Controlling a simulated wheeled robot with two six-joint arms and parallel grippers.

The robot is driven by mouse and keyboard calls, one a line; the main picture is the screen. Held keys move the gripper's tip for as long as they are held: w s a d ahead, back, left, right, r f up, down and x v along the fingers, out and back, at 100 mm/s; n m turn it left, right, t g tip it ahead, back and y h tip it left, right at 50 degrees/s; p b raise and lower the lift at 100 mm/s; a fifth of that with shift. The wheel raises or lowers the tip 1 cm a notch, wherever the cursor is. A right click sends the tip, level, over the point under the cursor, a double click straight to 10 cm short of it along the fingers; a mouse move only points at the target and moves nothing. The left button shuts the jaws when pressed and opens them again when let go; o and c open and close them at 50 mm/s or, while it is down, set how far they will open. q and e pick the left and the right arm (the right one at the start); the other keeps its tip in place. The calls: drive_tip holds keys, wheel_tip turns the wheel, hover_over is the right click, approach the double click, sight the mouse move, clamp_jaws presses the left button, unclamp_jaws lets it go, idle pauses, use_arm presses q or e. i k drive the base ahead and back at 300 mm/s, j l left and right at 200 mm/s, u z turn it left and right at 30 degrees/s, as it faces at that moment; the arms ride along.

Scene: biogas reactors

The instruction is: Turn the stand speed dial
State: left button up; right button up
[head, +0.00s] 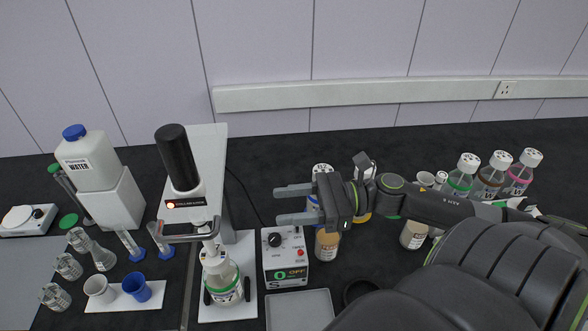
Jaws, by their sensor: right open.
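The stand speed dial is a black knob (274,240) on the front of a white control box (285,270). The box also has a red switch (301,252) and a green-lit display (289,275) reading 0 and OFF. My right gripper (281,205) comes in from the right, with its two fingers apart and pointing left. It shows just above the dial in the picture, apart from the knob, and nothing is between its fingers. The stirrer stand (211,150) rises left of the box, with a green-banded bottle (222,280) at its base. My left gripper is not in view.
Bottles, one tan (327,243), stand behind and below my right gripper. A grey tray (300,312) lies in front of the box. A white water jug (90,160), flasks and blue-based cylinders stand left. More capped bottles (490,178) stand at right.

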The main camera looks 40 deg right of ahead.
sight(274, 238)
drive_tip(key=k, duration=1.5)
